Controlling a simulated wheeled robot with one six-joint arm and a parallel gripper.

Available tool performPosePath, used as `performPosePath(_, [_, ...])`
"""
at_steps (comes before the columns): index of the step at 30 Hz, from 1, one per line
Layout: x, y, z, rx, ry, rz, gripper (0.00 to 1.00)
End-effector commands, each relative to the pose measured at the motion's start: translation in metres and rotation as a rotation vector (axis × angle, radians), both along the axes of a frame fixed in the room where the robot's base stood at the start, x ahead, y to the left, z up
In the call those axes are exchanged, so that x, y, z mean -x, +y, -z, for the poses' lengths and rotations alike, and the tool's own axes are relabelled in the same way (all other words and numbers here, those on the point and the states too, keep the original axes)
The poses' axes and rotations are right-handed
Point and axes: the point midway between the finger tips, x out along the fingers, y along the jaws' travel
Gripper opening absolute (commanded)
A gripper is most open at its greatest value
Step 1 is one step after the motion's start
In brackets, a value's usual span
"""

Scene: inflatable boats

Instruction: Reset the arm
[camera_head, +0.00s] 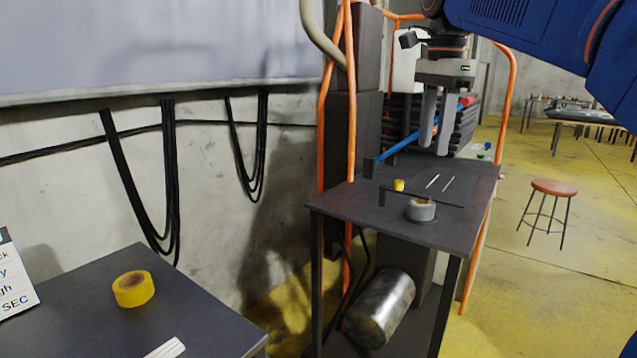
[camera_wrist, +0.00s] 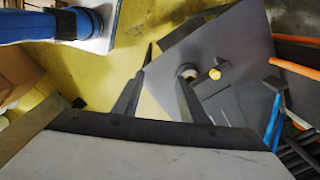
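My gripper (camera_head: 434,148) hangs from my blue arm at the upper right of the head view, fingers pointing down. It is above the dark side table (camera_head: 345,205) and clear of its top. The two fingers stand apart with a gap between them and hold nothing. In the wrist view my gripper (camera_wrist: 163,62) also shows two separate fingers, with the floor and the table's edge beyond them.
On the side table are a grey tape roll (camera_head: 421,211), a small yellow item (camera_head: 398,185) and thin white sticks (camera_head: 432,181). A metal cylinder (camera_head: 380,308) lies below. A yellow tape roll (camera_head: 133,290) sits on the near table (camera_head: 70,325). A stool (camera_head: 553,188) stands right on open floor.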

Motion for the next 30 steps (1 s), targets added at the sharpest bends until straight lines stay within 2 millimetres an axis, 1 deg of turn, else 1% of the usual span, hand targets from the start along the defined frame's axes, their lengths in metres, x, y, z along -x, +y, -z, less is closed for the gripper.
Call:
performPosePath(5, [0.020,-0.007,0.017,0.003,-0.030,-0.106,0.39])
performPosePath(8, [0.034,-0.012,0.032,0.008,-0.053,-0.190,0.39])
performPosePath(11, [0.055,-0.019,0.054,0.018,-0.084,-0.300,0.39])
performPosePath(17, [0.100,-0.032,0.110,0.056,-0.151,-0.549,0.39])
performPosePath(20, [0.123,-0.038,0.141,0.082,-0.183,-0.672,0.39])
performPosePath(26, [0.169,-0.048,0.210,0.149,-0.240,-0.917,0.39])
performPosePath(27, [0.179,-0.049,0.224,0.165,-0.251,-0.967,0.39])
performPosePath(29, [0.193,-0.052,0.246,0.190,-0.266,-1.038,0.39])
performPosePath(30, [0.202,-0.053,0.261,0.208,-0.274,-1.085,0.39])
